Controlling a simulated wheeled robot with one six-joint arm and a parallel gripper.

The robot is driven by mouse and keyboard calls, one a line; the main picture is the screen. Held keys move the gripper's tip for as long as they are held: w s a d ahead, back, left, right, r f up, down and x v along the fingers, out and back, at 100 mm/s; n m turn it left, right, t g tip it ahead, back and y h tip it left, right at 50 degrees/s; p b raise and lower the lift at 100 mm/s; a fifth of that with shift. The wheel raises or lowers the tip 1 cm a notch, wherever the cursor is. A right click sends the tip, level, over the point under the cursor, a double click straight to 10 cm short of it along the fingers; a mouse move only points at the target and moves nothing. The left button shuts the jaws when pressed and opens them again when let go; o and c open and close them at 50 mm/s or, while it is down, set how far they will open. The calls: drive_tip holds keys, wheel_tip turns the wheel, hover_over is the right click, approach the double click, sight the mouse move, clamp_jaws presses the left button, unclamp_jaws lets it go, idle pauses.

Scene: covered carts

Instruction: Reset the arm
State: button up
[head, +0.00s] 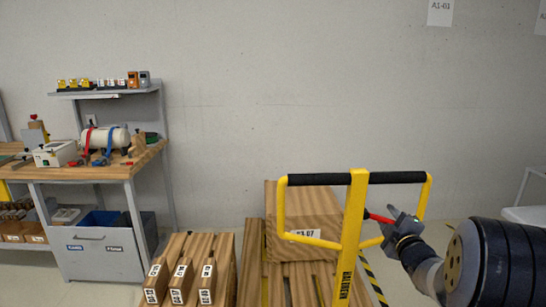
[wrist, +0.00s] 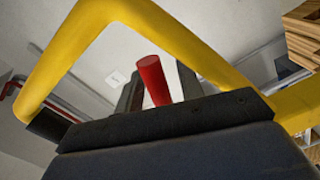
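My gripper (head: 392,224) is dark grey and reaches in from the lower right in the head view. It is beside the yellow upright (head: 353,230) of a cart's handle. A red rod (head: 380,218) runs between the upright and my fingers. In the wrist view the red rod (wrist: 153,82) stands between my two dark fingers (wrist: 159,90), with its round end showing. Its lower part is hidden behind the gripper body. I cannot tell whether the fingers press on it.
The yellow handle frame (wrist: 85,40) arches close around my gripper in the wrist view. A wooden box (head: 290,245) stands behind the upright on slatted wood. Several wooden blocks (head: 165,280) stand to its left. A workbench (head: 90,170) with tools is at left.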

drive_tip(key=s+b, duration=0.2)
drive_tip(key=s, duration=0.8)
drive_tip(key=w+r+n+p, duration=0.1)
drive_tip(key=w+p, duration=0.3)
drive_tip(key=w, duration=0.6)
drive_tip(key=shift+d+n, duration=0.15)
drive_tip(key=shift+n, duration=0.15)
drive_tip(key=shift+r, duration=0.1)
